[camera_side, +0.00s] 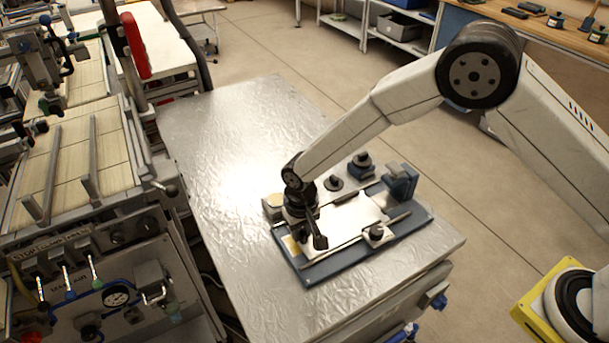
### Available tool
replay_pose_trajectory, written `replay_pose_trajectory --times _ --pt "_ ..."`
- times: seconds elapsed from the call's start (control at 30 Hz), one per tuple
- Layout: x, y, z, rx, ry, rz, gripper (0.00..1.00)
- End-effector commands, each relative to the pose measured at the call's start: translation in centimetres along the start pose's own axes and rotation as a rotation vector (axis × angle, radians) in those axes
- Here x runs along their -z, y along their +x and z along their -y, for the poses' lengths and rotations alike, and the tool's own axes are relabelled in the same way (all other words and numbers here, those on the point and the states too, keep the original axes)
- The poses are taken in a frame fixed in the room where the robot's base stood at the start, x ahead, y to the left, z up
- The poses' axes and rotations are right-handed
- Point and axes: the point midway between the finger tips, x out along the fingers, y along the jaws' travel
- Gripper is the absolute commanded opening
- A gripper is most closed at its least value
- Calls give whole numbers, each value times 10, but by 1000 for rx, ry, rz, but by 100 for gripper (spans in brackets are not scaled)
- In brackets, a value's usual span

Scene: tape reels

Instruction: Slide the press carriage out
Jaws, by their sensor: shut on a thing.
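The press fixture is a blue base plate (322,268) lying on the metal-covered table. A pale flat carriage plate (352,217) sits on it between two thin rails. My gripper (318,240) points down at the left end of the fixture, at the carriage's left side. It is shut on a small dark part there, which looks like the carriage's handle; the fingers largely hide it. A blue-grey block (400,182) stands at the fixture's right end.
Dark round knobs (362,162) stand along the fixture's back side, and another black knob (376,233) is at its front. The foil-topped table (225,130) is bare to the left and behind. A machine with gauges (117,296) stands left of the table.

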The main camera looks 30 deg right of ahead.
Motion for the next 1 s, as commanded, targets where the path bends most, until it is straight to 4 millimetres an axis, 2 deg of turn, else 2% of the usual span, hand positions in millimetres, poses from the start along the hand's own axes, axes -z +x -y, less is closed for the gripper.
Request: replay_pose_trajectory --times 0.1,0.4,0.43,0.47,1.0 --pt "0 -1 13 1 -1 -2 0" --pt "0 -1 17 5 0 -5 0" --pt "0 -1 17 5 -1 -5 33" --pt "0 -1 17 5 -1 -5 38" --pt "0 -1 14 2 0 -3 38"
